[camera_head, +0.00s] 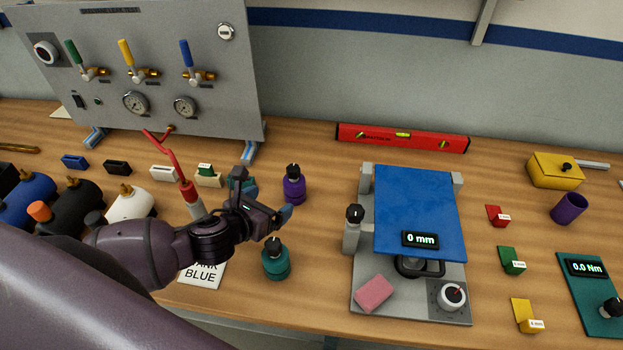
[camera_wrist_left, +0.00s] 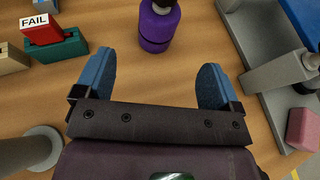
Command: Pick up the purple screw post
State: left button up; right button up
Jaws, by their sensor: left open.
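The purple screw post (camera_head: 293,190) stands upright on the wooden bench with a black knob on top. It also shows at the top of the left wrist view (camera_wrist_left: 158,28), where its upper end is cut off by the frame edge. My left gripper (camera_head: 264,198) is just to the left of and nearer than the post in the head view. In the left wrist view its two blue fingers (camera_wrist_left: 154,75) are spread wide, with bare bench between them. The post lies beyond the fingertips, roughly centred between them, and is not held. My right gripper is not in view.
A teal screw post (camera_head: 275,262) stands nearer the front edge. The grey fixture with a blue plate (camera_head: 417,205) is to the right. A red block marked FAIL (camera_wrist_left: 40,30) sits in a teal holder at left. A purple cup (camera_head: 569,208) stands far right.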

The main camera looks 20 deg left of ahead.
aim_at(287, 190)
pick_arm(q)
jog(key=shift+w+d, duration=0.2)
jog(key=shift+w, duration=0.2)
jog(key=x, duration=0.5)
jog(key=shift+w, duration=0.15)
jog(key=shift+a+p+x, duration=0.1)
jog(key=shift+p+x, duration=0.1)
jog(key=shift+x, duration=1.1)
jog(key=shift+a+p+x, duration=0.15)
jog(key=shift+x, duration=1.15)
jog(key=shift+f, duration=0.2)
jog(key=c, duration=1.3)
